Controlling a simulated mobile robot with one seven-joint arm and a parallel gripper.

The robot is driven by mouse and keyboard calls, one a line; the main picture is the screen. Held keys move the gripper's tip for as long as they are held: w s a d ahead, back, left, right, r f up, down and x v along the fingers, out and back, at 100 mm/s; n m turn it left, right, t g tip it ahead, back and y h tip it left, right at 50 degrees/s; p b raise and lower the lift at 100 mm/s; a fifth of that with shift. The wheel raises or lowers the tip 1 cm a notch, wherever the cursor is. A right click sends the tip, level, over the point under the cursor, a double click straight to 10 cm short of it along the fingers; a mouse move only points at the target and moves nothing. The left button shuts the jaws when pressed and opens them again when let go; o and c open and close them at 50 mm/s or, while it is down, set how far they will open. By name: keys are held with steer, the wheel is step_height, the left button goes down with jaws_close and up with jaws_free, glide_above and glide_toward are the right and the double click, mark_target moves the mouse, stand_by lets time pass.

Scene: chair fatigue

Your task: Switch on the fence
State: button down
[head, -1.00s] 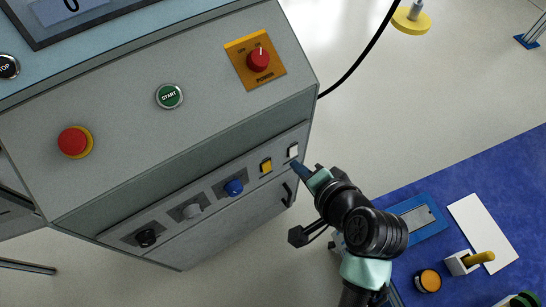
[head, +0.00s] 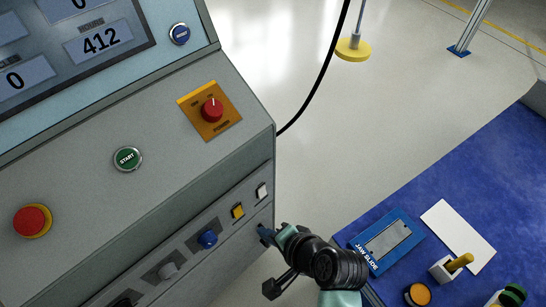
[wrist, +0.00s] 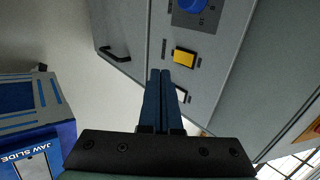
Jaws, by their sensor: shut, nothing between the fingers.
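The cabinet (head: 190,140) carries a lower strip of controls. At its right end are a white rocker switch (head: 262,191) and a yellow rocker switch (head: 238,211); I cannot read which label is the fence. My gripper (head: 265,232) is shut and empty, just below the white switch and apart from it in the head view. The yellow switch (wrist: 185,57) shows clear beyond the fingertips. I cannot tell either switch's position.
A blue knob (head: 208,238) sits left of the switches. Above are a red power knob (head: 212,111), a green START button (head: 127,159) and a red stop button (head: 32,221). A black cable (head: 322,85) hangs right of the cabinet. A blue-topped bench (head: 400,190) stands at right.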

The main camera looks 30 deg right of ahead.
mark_target(239, 216)
steer(key=w+a+f+b, duration=0.1)
steer(key=w+f+b, duration=0.1)
steer(key=w, duration=0.5)
steer(key=shift+a+f, duration=0.25)
steer(key=shift+f, duration=0.65)
steer(key=shift+w, duration=0.1)
